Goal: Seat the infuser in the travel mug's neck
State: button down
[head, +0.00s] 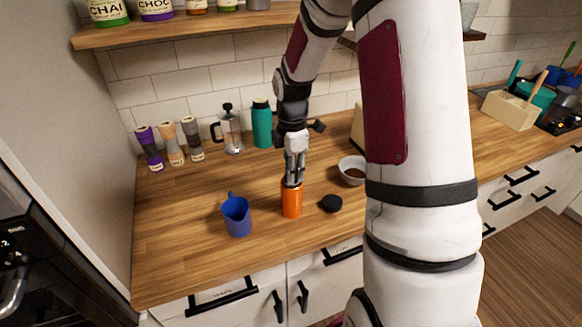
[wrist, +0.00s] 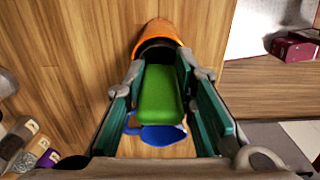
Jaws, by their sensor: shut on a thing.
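The orange travel mug (head: 292,202) stands upright on the wooden counter. My gripper (head: 292,178) points down right at its mouth. In the wrist view, my gripper (wrist: 158,95) is shut on a green block, the visible top of the infuser (wrist: 160,92). The mug's orange rim (wrist: 160,31) and dark opening show just beyond the block. The infuser's lower part is hidden, so I cannot tell how deep it sits or whether it touches the neck. A round black lid (head: 330,203) lies on the counter right of the mug.
A blue pitcher (head: 237,216) stands close left of the mug. A white bowl (head: 350,172) with brown contents is behind right. A teal bottle (head: 262,125), a French press (head: 231,132) and several jars line the back wall. The counter's front left is clear.

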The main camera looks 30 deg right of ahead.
jog(key=c, duration=1.2)
grip_release()
jog(key=shift+c, duration=0.2)
jog(key=shift+r, duration=0.1)
jog(key=s+a+r+m+t+h, duration=0.1)
jog(key=s+a+r+m, duration=0.25)
jog(key=r, duration=0.45)
jog(key=s+a+r+m+t, duration=0.1)
jog(key=s+a+r+m, duration=0.2)
jog(key=r, duration=0.4)
jog(key=s+a+r+m+t, duration=0.1)
jog(key=s+a+r+m, duration=0.2)
jog(key=s, duration=0.3)
jog(key=s+a+r+m+t+y+b, duration=0.1)
jog(key=s+a+r+m+t, duration=0.1)
jog(key=s+a+r+m, duration=0.2)
jog(key=s+a+m, duration=0.1)
jog(key=s+m, duration=0.1)
jog(key=s, duration=0.1)
jog(key=shift+s+a+t+b, duration=0.15)
jog(key=shift+t+b, duration=0.15)
